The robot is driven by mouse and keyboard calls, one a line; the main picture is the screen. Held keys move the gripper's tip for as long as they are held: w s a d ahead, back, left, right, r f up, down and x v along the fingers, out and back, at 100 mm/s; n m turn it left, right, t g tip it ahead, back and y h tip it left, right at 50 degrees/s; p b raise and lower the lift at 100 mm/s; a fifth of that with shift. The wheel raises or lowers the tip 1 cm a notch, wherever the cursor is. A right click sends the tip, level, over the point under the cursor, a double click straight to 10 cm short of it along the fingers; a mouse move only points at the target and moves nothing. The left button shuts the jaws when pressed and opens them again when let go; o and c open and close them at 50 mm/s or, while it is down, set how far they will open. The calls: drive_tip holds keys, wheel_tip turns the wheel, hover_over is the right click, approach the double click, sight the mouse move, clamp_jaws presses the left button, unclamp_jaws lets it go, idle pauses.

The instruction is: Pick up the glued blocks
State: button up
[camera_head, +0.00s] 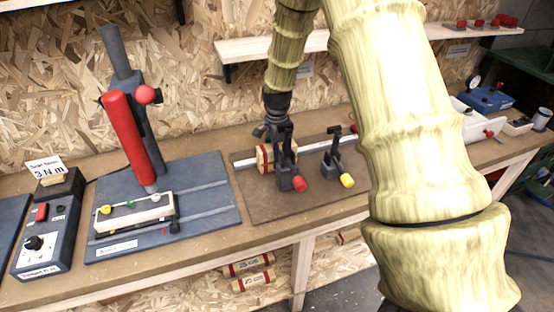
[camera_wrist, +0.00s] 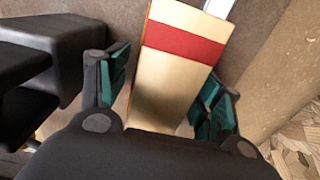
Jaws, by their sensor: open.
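The glued blocks (camera_head: 263,158), pale wood with a red band, sit on the brown board against a metal rail, just behind a black clamp with a red tip (camera_head: 299,183). In the wrist view the blocks (camera_wrist: 176,78) reach between my fingers, with their lower end hidden by my gripper's body. My gripper (camera_wrist: 164,92) is open, one green pad on each side of the blocks, with a gap visible at the left pad. Contact at the right pad is unclear. In the head view my gripper (camera_head: 272,131) is right above the blocks, its fingertips partly hidden.
A second clamp with a yellow tip (camera_head: 346,180) stands to the right. A dark shape, probably a clamp (camera_wrist: 45,45), is close left of my fingers. A red-handled press (camera_head: 128,140) stands left on a grey plate. A wall shelf (camera_head: 260,46) runs behind my arm.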

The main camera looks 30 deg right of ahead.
drive_tip(key=shift+f, duration=0.2)
drive_tip(key=c, duration=1.2)
drive_tip(key=shift+o, duration=0.2)
drive_tip(key=shift+r, duration=0.1)
